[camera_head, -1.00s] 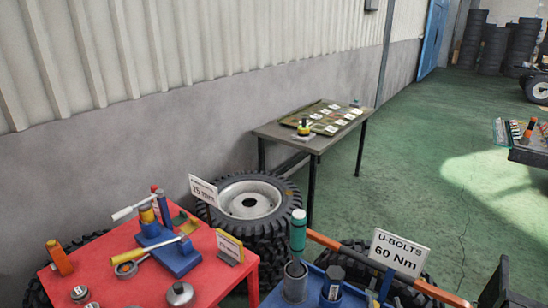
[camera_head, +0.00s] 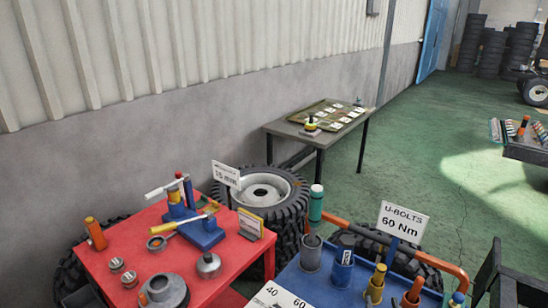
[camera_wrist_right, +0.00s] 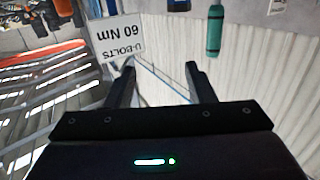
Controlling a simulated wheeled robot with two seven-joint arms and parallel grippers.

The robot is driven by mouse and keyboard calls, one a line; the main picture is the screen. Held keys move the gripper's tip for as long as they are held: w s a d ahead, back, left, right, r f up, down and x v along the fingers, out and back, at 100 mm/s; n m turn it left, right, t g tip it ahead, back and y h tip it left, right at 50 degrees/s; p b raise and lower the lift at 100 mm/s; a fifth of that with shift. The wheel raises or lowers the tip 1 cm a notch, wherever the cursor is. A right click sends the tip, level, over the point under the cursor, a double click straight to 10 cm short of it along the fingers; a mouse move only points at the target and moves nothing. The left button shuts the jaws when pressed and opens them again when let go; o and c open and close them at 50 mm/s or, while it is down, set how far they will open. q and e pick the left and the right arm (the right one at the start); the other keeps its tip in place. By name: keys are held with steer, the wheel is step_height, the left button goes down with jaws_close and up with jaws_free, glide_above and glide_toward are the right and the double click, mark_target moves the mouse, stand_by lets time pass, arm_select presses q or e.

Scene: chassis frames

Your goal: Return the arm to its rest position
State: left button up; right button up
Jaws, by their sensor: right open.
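My right gripper (camera_head: 502,262) is a black shape at the lower right edge of the head view, beside the blue cart and partly cut off by the frame. In the right wrist view it is open (camera_wrist_right: 160,70), its two black fingers apart with nothing between them. The "U-BOLTS 60 Nm" sign (camera_head: 403,222) stands on the blue cart; in the wrist view the sign (camera_wrist_right: 117,37) appears upside down behind the left finger. My left gripper is not in view.
The blue cart (camera_head: 318,285) holds sockets and a green cylinder (camera_head: 316,204). An orange bar (camera_head: 440,264) runs along its far side. The red table (camera_head: 125,245) with tools stands left. A grey table (camera_head: 290,128) and tyres stand behind.

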steer(key=s+a+r+n+g+y, duration=0.1)
steer(key=s+a+n+g, duration=0.15)
steer(key=s+g, duration=0.55)
steer(key=s+a+n+g+y, duration=0.1)
steer(key=s+a+g, duration=0.35)
steer(key=s, duration=0.55)
step_height(320, 180, down, 35)
steer(key=s+g+b, duration=0.2)
steer(key=g+b, duration=0.1)
steer(key=b, duration=0.3)
arm_select(q)
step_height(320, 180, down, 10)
steer(key=b, duration=0.4)
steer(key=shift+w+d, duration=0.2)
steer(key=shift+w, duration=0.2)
arm_select(e)
steer(key=s+d+f, duration=0.2)
steer(key=s+f, duration=0.8)
steer(key=f, duration=0.1)
steer(key=s+d+f, duration=0.2)
steer(key=s+f, duration=0.8)
steer(key=f, duration=0.2)
steer(key=shift+g, duration=0.35)
